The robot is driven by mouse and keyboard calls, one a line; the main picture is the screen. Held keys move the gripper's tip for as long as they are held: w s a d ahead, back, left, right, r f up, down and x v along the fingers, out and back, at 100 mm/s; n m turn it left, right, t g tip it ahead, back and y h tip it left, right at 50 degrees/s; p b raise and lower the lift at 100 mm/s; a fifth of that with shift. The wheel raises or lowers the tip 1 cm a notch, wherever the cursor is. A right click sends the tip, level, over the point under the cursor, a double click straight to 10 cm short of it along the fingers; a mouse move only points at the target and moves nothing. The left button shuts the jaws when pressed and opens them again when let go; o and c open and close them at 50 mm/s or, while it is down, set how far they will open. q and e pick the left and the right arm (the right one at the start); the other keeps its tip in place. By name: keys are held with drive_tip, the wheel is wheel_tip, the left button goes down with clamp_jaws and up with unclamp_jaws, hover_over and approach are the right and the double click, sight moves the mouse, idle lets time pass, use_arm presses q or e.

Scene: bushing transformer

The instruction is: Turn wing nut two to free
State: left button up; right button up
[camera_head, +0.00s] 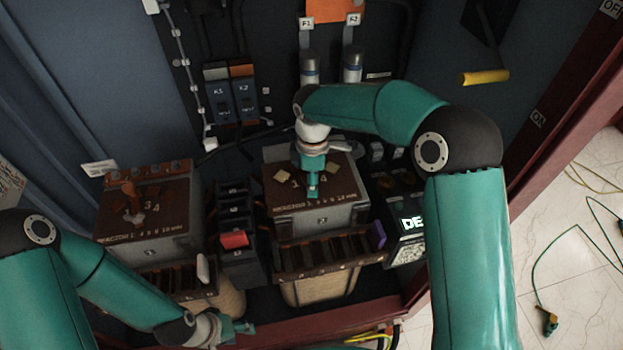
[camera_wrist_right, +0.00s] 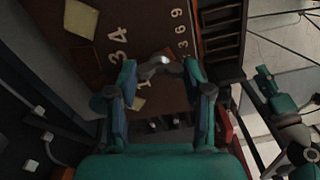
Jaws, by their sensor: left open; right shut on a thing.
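My right gripper (camera_head: 313,190) points down onto the brown top plate of the middle transformer (camera_head: 320,222). In the right wrist view its fingers (camera_wrist_right: 158,72) close around a small grey metal piece, which I take to be the wing nut (camera_wrist_right: 158,66). The fingers hide part of it, and in the head view they cover it. Printed numbers, including 3 and 4, show on the plate beside it. My left gripper (camera_head: 238,328) is open and empty at the bottom of the head view, in front of the left transformer (camera_head: 165,240).
Yellowish tags (camera_head: 334,170) lie on the middle plate. A row of dark slots (camera_head: 330,248) stands in front of it, with a dark module with a red block (camera_head: 234,240) to the left. A lit display (camera_head: 410,224) is at the right. The cabinet's red frame (camera_head: 560,110) bounds the right.

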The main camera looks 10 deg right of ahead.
drive_tip(key=shift+w+r, duration=0.1)
drive_tip(key=shift+w, duration=0.05)
drive_tip(key=o, duration=1.2)
drive_tip(key=shift+c, duration=0.2)
wheel_tip(320, 180, up, 12)
